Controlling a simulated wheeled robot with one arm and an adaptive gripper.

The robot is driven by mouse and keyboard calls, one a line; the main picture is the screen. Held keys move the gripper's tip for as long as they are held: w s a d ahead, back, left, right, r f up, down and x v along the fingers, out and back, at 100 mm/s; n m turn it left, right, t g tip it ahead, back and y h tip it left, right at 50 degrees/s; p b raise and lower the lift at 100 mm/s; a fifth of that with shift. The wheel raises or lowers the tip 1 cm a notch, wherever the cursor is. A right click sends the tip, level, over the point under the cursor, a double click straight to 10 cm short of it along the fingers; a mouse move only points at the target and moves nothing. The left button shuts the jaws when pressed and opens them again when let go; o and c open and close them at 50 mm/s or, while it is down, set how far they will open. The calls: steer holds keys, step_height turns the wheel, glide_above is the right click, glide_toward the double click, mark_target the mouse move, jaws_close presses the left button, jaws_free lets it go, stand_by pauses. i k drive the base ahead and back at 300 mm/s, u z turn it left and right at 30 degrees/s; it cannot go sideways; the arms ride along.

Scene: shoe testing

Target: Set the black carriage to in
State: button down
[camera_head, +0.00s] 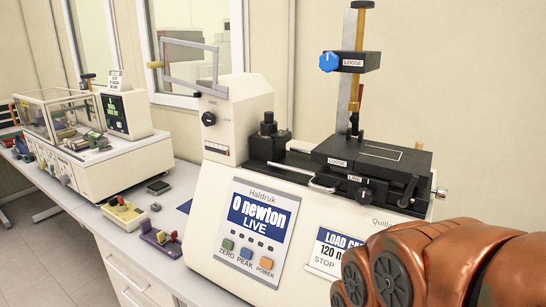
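The black carriage (400,164) is a flat black block on top of the cream force tester (225,190), at the right end of its bed. Copper parts of my arm fill the lower right, in front of the tester. My gripper's fingers are not in view.
A pillar with a brass rod (357,60) and blue knob (329,62) rises behind the carriage. The tester display (262,218) reads 0 newton LIVE. Left on the bench (185,176) are a second cream machine (95,165) and small yellow and purple blocks.

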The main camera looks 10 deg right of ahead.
mark_target(384, 190)
steer(key=k, duration=1.1)
steer(key=u, duration=0.5)
steer(key=i, duration=0.55)
steer(key=u, duration=0.45)
